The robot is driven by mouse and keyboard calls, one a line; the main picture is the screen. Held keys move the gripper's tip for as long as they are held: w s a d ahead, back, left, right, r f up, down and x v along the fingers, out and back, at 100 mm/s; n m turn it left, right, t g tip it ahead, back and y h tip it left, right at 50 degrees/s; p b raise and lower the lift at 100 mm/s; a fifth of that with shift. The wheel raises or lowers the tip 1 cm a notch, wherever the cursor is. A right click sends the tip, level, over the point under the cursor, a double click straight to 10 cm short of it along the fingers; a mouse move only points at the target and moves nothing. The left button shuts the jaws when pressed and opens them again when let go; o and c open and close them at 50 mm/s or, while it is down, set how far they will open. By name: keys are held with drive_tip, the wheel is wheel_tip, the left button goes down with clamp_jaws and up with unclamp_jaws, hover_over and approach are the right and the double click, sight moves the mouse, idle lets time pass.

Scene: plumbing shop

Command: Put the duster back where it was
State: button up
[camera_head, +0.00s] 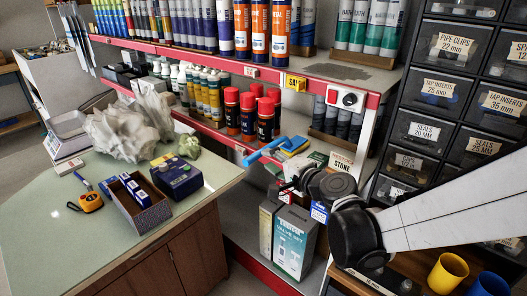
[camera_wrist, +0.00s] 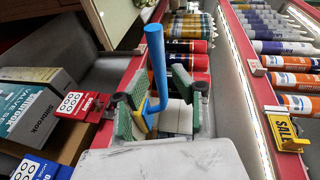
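The duster is the long blue handled tool with a yellow part. In the wrist view its blue handle (camera_wrist: 157,62) points up the picture, and its yellow part (camera_wrist: 149,113) sits between the green pads of my gripper (camera_wrist: 160,100). One pad is on each side; I cannot tell whether both touch the duster. In the head view the blue handle (camera_head: 264,151) slants across the red edge of the lower shelf. My arm reaches in from the right, and its black joints hide the fingertips there.
Red-capped cans (camera_head: 248,110) and bottles stand on the lower shelf behind the handle. A valve set box (camera_head: 293,240) stands below. Parts drawers (camera_head: 432,90) rise at right. A glass-topped counter (camera_head: 60,240) at left holds a tape measure (camera_head: 91,201) and boxes.

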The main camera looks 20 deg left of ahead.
drive_tip(key=s+d+n+g+h, duration=0.1)
drive_tip(key=s+d+n+h, duration=0.1)
drive_tip(key=s+d+h, duration=0.2)
drive_tip(key=s+d+n+g+h, duration=0.1)
drive_tip(key=s+d+h, duration=0.3)
drive_tip(key=s+d, duration=0.7)
drive_tip(key=s+d+r+n+g+h, duration=0.1)
drive_tip(key=s+d+n+h, duration=0.2)
drive_tip(key=s+d, duration=0.5)
drive_tip(key=d+h, duration=0.1)
drive_tip(key=d, duration=1.1)
drive_tip(key=shift+s+d+n+p, duration=0.2)
drive_tip(key=shift+n+p, duration=0.1)
drive_tip(key=shift+r, duration=0.1)
wheel_tip(320, 180, up, 9)
drive_tip(key=p, duration=0.8)
drive_tip(key=shift+f+p, duration=0.2)
drive_tip(key=shift+p, duration=0.2)
